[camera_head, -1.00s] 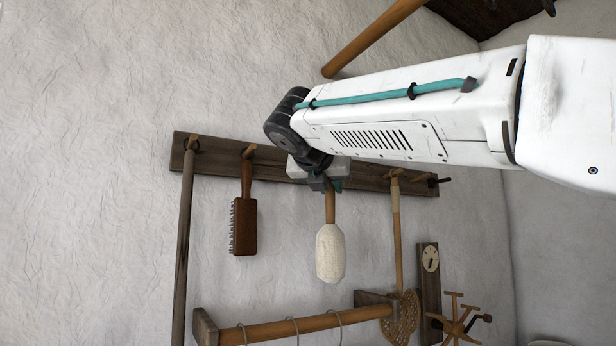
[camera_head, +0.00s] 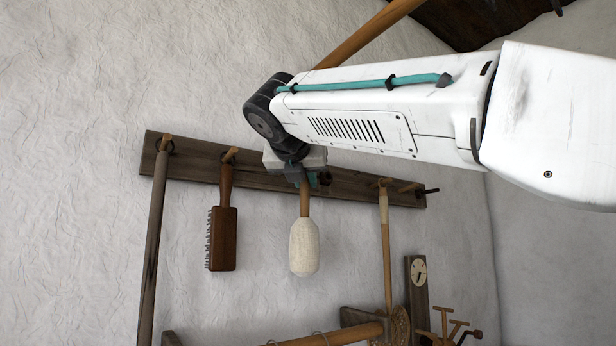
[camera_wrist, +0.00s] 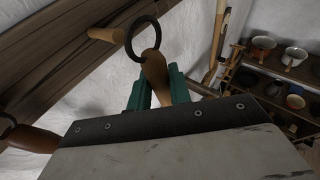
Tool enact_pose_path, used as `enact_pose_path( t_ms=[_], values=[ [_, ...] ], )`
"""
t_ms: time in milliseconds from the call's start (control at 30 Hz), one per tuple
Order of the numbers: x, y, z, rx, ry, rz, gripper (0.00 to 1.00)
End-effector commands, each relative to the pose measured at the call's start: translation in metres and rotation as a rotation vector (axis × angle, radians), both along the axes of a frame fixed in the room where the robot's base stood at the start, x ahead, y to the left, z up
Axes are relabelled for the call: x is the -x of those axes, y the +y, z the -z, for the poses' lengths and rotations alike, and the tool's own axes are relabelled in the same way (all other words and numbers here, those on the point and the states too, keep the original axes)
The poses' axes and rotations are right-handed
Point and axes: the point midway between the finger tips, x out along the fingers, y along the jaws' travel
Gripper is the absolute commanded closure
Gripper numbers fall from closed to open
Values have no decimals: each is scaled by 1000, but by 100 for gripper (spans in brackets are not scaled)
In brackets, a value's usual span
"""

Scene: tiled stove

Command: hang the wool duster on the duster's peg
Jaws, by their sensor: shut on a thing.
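The wool duster (camera_head: 304,247) has a cream woolly head and a wooden handle, and it hangs head down in front of the wall. My gripper (camera_head: 307,182) is shut on its handle near the top. In the wrist view my gripper's teal fingers (camera_wrist: 158,92) close around the handle (camera_wrist: 155,70). A dark ring (camera_wrist: 141,39) tops the handle. A bare wooden peg (camera_wrist: 106,34) sticks out from the rail beside the ring. The ring appears close to the peg tip, but I cannot tell whether they touch. In the head view my wrist hides this peg.
The peg rail (camera_head: 345,183) also carries a long dark pole (camera_head: 153,245), a brown brush (camera_head: 223,238) and a long light-handled tool (camera_head: 385,250). A wooden bar (camera_head: 335,335) is below. In the wrist view, shelves with bowls (camera_wrist: 263,43) stand to the right.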

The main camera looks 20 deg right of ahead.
Motion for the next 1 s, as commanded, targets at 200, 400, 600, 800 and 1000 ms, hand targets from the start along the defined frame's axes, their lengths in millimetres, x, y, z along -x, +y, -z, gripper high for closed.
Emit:
enact_pose_path(
  t_ms=[200,400,600,800,1000],
  values=[
    [-13,2,2,0,0,2,100],
    [-25,4,2,0,0,2,100],
    [-37,6,3,0,-1,2,100],
    [-49,8,3,0,-1,2,100],
    [-60,10,5,0,0,2,100]
  ],
)
